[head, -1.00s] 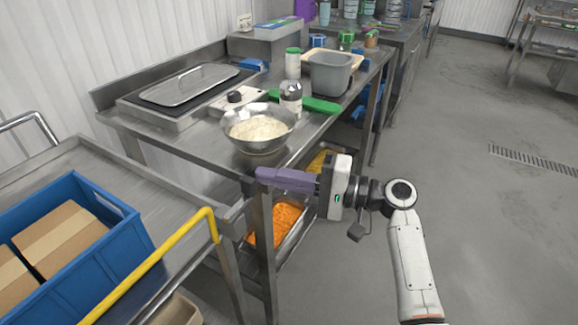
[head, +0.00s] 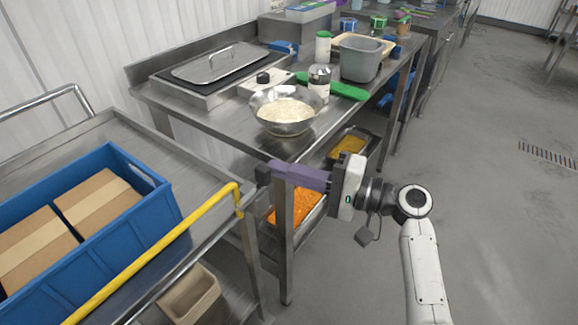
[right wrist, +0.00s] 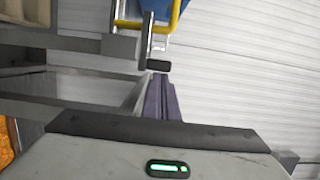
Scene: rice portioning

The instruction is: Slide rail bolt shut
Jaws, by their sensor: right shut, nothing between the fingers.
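My right gripper (head: 272,167) reaches in from the right with its purple fingers shut and empty, in front of the near corner of the steel worktable. A small dark knob (head: 262,174), which looks like the bolt's handle, shows just left of the fingertips. In the right wrist view the dark knob (right wrist: 158,65) sticks out from a grey bracket beside the yellow rail (right wrist: 180,14). The purple fingertips (right wrist: 160,80) point at it and are very close; I cannot tell if they touch. The bolt's rod is not clear. My left gripper is out of view.
The steel trolley with the yellow rail (head: 160,250) and a blue crate (head: 160,210) of cardboard boxes stands at left. The worktable (head: 205,122) carries a bowl of rice (head: 286,108). Orange food trays sit on its lower shelf. Open floor lies at right.

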